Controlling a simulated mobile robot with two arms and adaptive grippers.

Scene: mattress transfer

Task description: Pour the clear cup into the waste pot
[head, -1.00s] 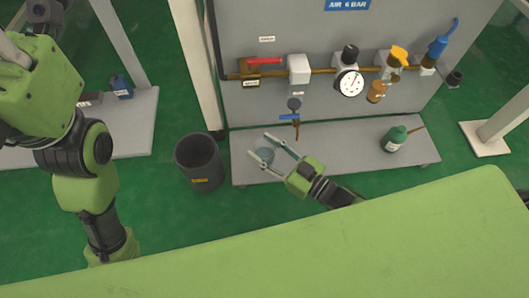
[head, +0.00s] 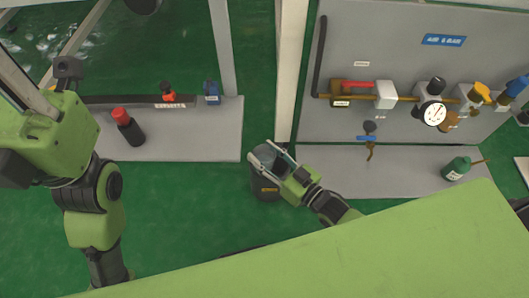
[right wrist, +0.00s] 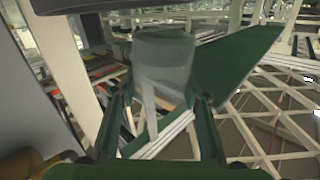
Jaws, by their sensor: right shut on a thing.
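The clear cup (right wrist: 163,62) stands between the two fingers of my right gripper (right wrist: 161,112) in the right wrist view, and the gripper is shut on it. In the head view the right gripper (head: 268,156) is over the waste pot (head: 265,191), a dark round bin with an orange label on the floor. The cup (head: 266,160) shows faintly there, over the pot's opening. Gripper and cup hide much of the pot's rim. I cannot tell the cup's contents or its exact tilt. My left arm is at the left, but its gripper is out of view.
A pale post (head: 290,75) rises just behind the pot. The grey shelf (head: 400,180) at right holds a green bottle (head: 456,168) below a panel with pipes and a gauge (head: 432,113). A left shelf (head: 200,140) holds a red-topped black bottle (head: 128,127) and small containers.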

